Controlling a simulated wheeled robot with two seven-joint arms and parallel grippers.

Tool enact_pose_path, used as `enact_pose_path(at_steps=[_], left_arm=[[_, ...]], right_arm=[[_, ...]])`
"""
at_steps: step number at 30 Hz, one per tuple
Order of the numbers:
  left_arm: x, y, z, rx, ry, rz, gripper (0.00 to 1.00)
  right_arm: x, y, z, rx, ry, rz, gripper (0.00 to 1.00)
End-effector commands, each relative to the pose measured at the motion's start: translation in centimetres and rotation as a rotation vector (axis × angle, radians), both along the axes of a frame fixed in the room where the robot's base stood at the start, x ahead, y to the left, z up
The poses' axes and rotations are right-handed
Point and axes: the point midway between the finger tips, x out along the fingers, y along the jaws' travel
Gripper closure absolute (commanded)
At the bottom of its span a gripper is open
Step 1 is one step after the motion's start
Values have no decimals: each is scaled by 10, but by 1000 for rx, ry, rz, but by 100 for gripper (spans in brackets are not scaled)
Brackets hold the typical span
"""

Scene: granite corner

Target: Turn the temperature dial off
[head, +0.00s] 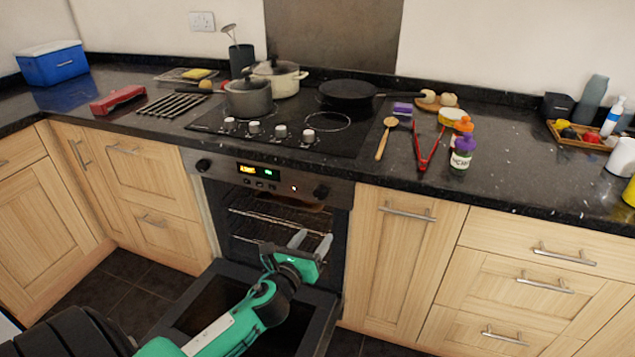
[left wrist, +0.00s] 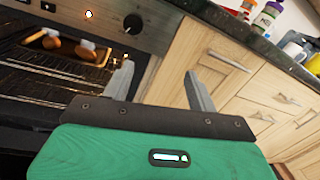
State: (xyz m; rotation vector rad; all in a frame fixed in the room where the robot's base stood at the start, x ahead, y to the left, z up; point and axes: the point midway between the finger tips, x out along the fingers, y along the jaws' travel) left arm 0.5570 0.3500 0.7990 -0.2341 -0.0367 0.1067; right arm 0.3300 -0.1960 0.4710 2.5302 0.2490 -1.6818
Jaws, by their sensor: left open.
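The oven panel (head: 225,168) carries two black dials, a left dial (head: 204,165) and a right dial (head: 321,192); no label tells which sets temperature. A lit display (head: 258,172) and a small glowing light (head: 294,188) sit between them. The right dial also shows in the left wrist view (left wrist: 132,23), beyond the fingers. My left gripper (head: 311,242) is open and empty, below the right dial and apart from it, in front of the oven opening. Its spread fingers (left wrist: 158,72) point toward the panel's right end. My right gripper is not in view.
The oven door (head: 318,325) hangs open below my left arm. Racks (head: 265,225) show inside, with brown food (left wrist: 50,42) on a tray. The granite counter edge (head: 400,182) juts above the panel. Cabinet fronts (head: 395,270) stand right of the oven.

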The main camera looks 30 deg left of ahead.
Motion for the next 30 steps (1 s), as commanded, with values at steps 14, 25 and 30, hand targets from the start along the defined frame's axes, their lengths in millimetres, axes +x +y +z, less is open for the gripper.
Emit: enact_pose_path(at_steps=[14, 25, 30], left_arm=[[23, 47, 8, 232, 63, 131, 42], [84, 61, 8, 229, 63, 130, 42], [109, 67, 8, 226, 63, 130, 42]], right_arm=[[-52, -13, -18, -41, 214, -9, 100], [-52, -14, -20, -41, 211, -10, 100], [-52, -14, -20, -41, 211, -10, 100]])
